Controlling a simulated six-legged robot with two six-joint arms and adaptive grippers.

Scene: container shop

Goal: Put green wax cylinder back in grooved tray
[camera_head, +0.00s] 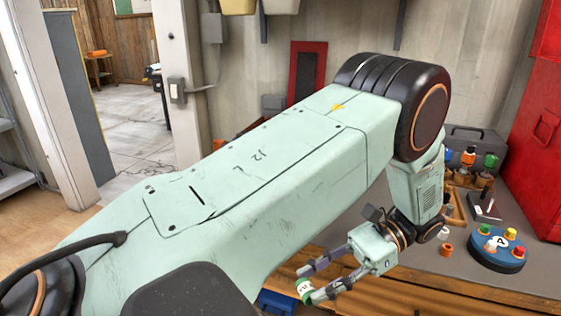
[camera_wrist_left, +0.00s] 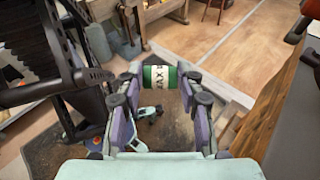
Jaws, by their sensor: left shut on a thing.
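The green wax cylinder (camera_wrist_left: 160,77) has green ends and a white label with dark lettering. My left gripper (camera_wrist_left: 160,85) is shut on it, with one finger at each end in the left wrist view. In the head view the cylinder (camera_head: 304,287) shows small between the fingertips of my left gripper (camera_head: 308,284). It is held in the air in front of the bench's front edge, over the floor side. I cannot make out the grooved tray for sure; my left arm covers part of the bench. My right gripper is not in view.
The grey bench (camera_head: 450,277) has a blue round stand (camera_head: 497,253) with coloured pieces at the right. A small orange-brown cup (camera_head: 446,249) stands near my wrist. Several coloured-top items stand behind, by a dark toolbox (camera_head: 475,140). A red cabinet (camera_head: 538,130) bounds the right.

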